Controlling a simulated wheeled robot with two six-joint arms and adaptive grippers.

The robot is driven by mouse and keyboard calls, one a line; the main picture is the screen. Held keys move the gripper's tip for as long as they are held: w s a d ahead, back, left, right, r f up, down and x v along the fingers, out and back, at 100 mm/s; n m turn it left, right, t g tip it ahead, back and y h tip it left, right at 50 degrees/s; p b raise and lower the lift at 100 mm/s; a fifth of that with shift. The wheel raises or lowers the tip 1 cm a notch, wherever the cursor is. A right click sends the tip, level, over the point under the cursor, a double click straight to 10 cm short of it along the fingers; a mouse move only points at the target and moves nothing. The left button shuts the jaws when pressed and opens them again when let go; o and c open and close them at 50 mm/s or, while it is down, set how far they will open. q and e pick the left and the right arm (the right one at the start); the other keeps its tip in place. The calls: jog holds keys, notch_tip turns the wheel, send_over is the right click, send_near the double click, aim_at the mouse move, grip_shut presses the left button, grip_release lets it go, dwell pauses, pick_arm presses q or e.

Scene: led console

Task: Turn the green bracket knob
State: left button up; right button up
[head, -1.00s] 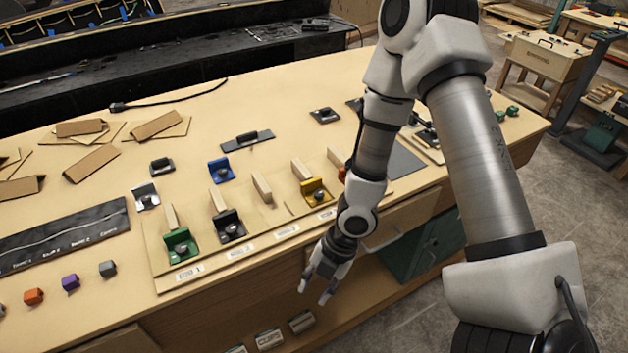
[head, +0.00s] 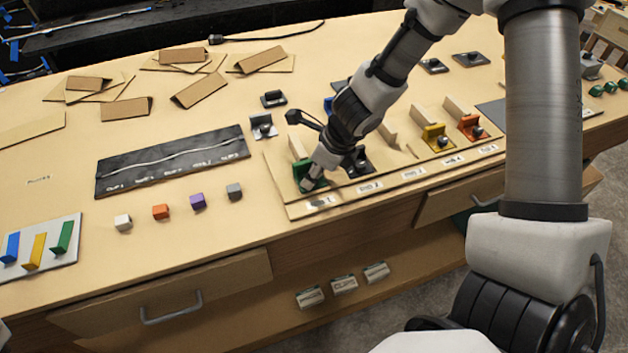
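The green bracket (head: 300,168) stands at the left end of a wooden strip board on the workbench, behind the first white label. My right gripper (head: 314,180) comes down from the upper right, with its tip at the green bracket. The tip covers the bracket's knob and part of its front. I cannot tell whether the fingers touch the knob or are closed around it. My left gripper is out of the picture.
A black bracket (head: 360,166) stands just right of the green one, partly behind my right gripper. Yellow (head: 437,133) and red (head: 468,124) brackets stand further right. Small coloured blocks and a black panel (head: 120,177) lie to the left. The bench's front edge is close.

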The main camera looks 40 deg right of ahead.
jog(key=shift+a, duration=0.1)
jog(key=shift+s+r, duration=0.15)
jog(key=shift+s+d, duration=0.15)
jog(key=shift+d, duration=0.05)
grip_shut()
jog(key=shift+a, duration=0.1)
